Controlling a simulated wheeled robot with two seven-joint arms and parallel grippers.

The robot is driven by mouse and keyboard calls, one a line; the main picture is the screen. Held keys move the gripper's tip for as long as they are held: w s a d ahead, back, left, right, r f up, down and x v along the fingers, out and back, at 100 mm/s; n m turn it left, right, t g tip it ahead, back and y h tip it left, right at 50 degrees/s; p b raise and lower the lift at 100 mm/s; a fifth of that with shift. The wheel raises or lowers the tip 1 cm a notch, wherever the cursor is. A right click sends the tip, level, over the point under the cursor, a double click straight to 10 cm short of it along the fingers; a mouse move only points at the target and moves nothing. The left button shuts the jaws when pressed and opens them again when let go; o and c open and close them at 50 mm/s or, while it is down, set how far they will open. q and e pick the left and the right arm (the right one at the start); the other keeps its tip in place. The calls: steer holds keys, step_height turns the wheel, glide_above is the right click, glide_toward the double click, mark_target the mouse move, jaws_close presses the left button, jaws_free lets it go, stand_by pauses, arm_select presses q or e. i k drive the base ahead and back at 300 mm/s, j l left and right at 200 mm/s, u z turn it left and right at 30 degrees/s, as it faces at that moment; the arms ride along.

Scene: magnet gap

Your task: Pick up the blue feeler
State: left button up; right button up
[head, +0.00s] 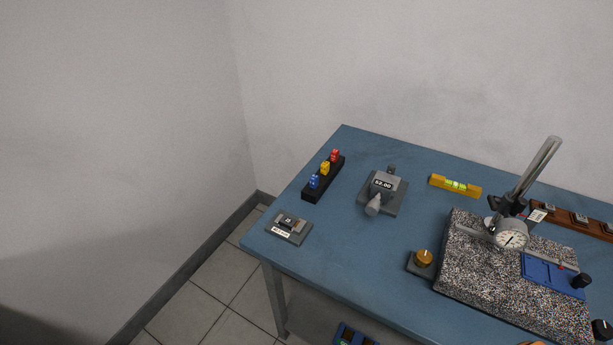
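The blue feeler (314,182) stands upright at the near end of a black rack (323,179) on the left part of the blue table. A yellow feeler (325,168) and a red feeler (335,156) stand behind it in the same rack. Neither of my grippers shows in the head view, so I cannot see whether they are open or shut.
A grey device reading 52.00 (383,190) stands right of the rack. A yellow level (455,186), brass knob (424,257) and speckled granite plate (480,262) with a dial gauge (511,234) fill the right.

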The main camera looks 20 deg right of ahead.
mark_target(314, 179)
steer(key=i+j+z, duration=0.25)
steer(key=z, duration=0.25)
steer(key=i+j+z, duration=0.25)
steer(key=j+z, duration=0.2)
steer(key=i+j+z, duration=0.15)
steer(key=j+z, duration=0.2)
steer(key=z, duration=0.15)
steer(key=i+j+z, duration=0.1)
steer(key=j+z, duration=0.4)
steer(key=i+j+z, duration=0.15)
steer(key=j+z, duration=0.25)
steer(key=i+j+z, duration=0.1)
steer(key=j+z, duration=0.15)
steer(key=z, duration=0.2)
steer(key=j+z, duration=1.1)
steer(key=z, duration=0.15)
